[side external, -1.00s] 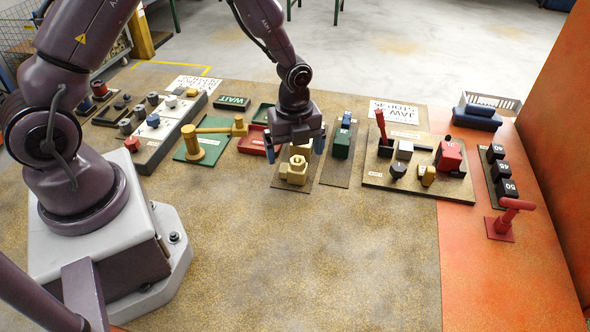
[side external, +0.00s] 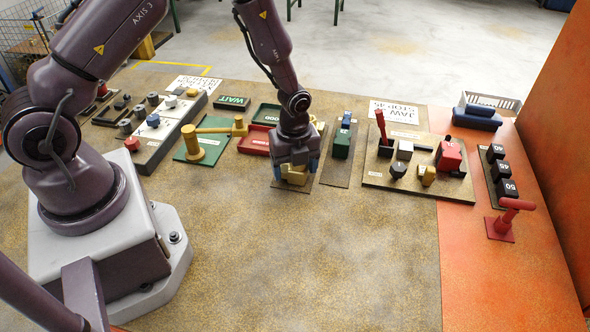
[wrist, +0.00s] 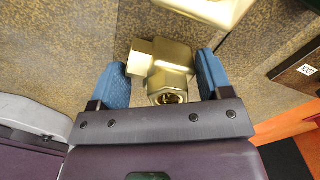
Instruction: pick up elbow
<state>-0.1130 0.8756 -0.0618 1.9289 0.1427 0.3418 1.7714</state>
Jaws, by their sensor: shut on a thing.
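The brass elbow (wrist: 165,68) is a gold-coloured angular fitting with a round opening facing the wrist. It sits between the two blue fingers of my gripper (wrist: 163,62) in the wrist view. In the side external view my gripper (side external: 297,168) is low over the brown mat, shut on the elbow (side external: 292,183). Most of the elbow is hidden there by the gripper, with only its lower part showing. Whether it touches the mat is hard to tell. A second brass piece (wrist: 205,8) lies just beyond it at the top of the wrist view.
A red tray (side external: 256,139) and a green board with a brass mallet-like tool (side external: 194,146) are left of the gripper. A green-and-blue item (side external: 342,141) stands close on the right, before a control board (side external: 378,176). The tabletop in front is clear.

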